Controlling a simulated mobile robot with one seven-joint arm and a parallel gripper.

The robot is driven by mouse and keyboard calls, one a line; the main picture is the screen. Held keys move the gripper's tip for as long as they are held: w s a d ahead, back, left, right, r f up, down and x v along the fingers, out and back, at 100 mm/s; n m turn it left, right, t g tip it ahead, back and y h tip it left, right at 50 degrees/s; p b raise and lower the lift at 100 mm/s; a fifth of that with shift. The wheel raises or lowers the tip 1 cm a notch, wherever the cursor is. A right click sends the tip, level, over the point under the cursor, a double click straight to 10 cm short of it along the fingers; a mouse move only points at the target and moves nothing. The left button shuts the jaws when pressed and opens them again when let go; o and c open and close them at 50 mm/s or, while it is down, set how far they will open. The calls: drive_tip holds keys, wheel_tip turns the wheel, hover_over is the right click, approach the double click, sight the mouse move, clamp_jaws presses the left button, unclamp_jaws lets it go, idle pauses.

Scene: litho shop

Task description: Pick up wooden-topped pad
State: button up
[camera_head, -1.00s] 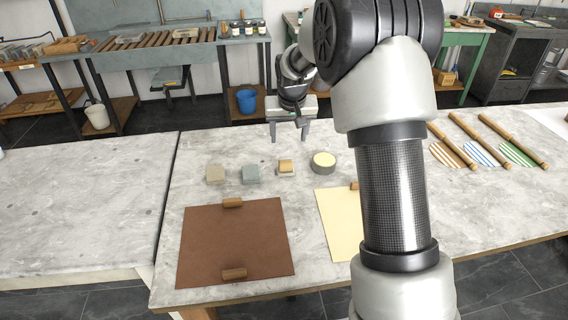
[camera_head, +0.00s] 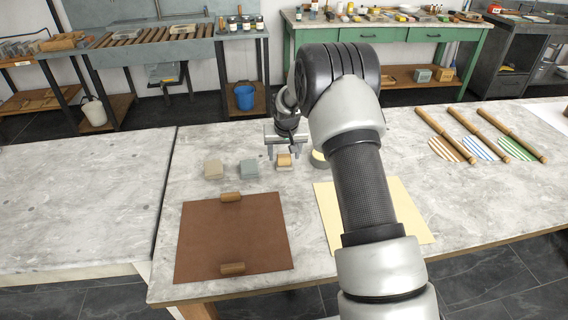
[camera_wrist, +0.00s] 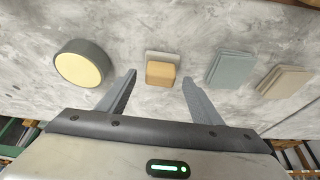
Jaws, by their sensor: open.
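The wooden-topped pad (camera_head: 284,161) is a small block with a tan wooden top on a pale base, lying on the grey stone table. In the wrist view the pad (camera_wrist: 161,71) lies ahead of and between the two open fingers, apart from both. My gripper (camera_head: 284,153) is open and empty, close above the pad in the head view. It also shows in the wrist view (camera_wrist: 158,84), with its fingers spread to either side of the pad. Where the fingertips stand in height relative to the pad is hard to tell.
A round grey tin with a cream top (camera_wrist: 82,63) lies on one side of the pad. A blue-grey block (camera_head: 249,169) and a beige block (camera_head: 213,169) lie on the other. A brown sheet (camera_head: 232,238) and a cream sheet (camera_head: 411,210) lie nearer, rollers (camera_head: 445,135) at right.

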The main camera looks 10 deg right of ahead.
sight(284, 155)
drive_tip(key=shift+x, duration=1.15)
drive_tip(key=c, duration=0.9)
wheel_tip(284, 155, up, 10)
drive_tip(key=shift+p, duration=0.4)
drive_tip(key=o, duration=0.5)
drive_tip(key=c, duration=0.4)
